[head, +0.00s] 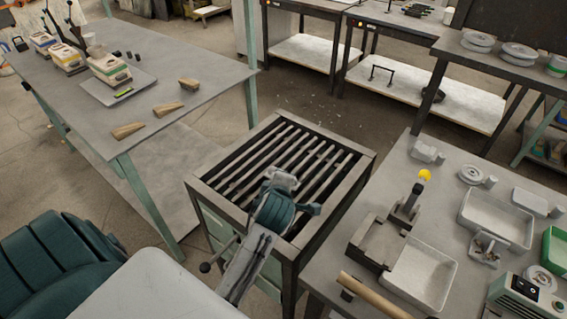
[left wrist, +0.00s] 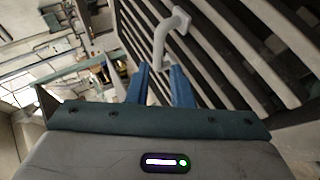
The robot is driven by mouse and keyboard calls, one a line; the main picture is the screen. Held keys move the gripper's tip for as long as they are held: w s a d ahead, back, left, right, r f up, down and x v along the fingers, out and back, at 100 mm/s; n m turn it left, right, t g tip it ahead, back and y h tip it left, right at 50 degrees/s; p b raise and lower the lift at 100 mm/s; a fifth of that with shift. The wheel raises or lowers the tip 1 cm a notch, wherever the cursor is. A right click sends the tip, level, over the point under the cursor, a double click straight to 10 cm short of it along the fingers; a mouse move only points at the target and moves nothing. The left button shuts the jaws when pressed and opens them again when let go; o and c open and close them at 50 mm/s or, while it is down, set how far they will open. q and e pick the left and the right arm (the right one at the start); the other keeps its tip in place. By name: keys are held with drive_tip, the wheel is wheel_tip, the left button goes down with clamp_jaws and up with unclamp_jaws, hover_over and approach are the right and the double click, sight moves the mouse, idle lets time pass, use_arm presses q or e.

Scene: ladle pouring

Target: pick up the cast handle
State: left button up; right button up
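The cast handle is a light grey bent bar with a flat flange at its end. It shows in the left wrist view (left wrist: 161,40) and as a pale shape over the slatted grate in the head view (head: 283,179). My left gripper (head: 281,192) is over the grate, at the handle. Its two blue fingers (left wrist: 160,72) stand on either side of the handle's lower part, with little gap. The fingers hide that end, so I cannot tell whether they press on it, or whether the handle rests on the slats. My right gripper is not in view.
The slatted grate (head: 240,178) tops a frame stand. On the right, a bench (head: 455,172) carries trays (head: 495,217), a dark block fixture (head: 378,243) and a wooden rod (head: 373,296). The left table (head: 180,68) holds boxes and wooden wedges. Floor lies between them.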

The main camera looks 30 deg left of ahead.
use_arm(q)
drive_tip(key=shift+w+a, duration=0.15)
drive_tip(key=shift+w, duration=0.15)
drive_tip(key=shift+w+a+f, duration=0.1)
drive_tip(key=shift+w+a, duration=0.05)
drive_tip(key=shift+w, duration=0.05)
drive_tip(key=p+x, duration=0.2)
drive_tip(key=x, duration=0.5)
drive_tip(key=shift+w+a+f+p, duration=0.15)
drive_tip(key=shift+a+p, duration=0.1)
drive_tip(key=shift+p, duration=0.15)
drive_tip(key=shift+w+a+f, duration=0.15)
drive_tip(key=shift+w+f, duration=0.15)
drive_tip(key=shift+f, duration=0.05)
drive_tip(key=shift+r, duration=0.1)
clamp_jaws()
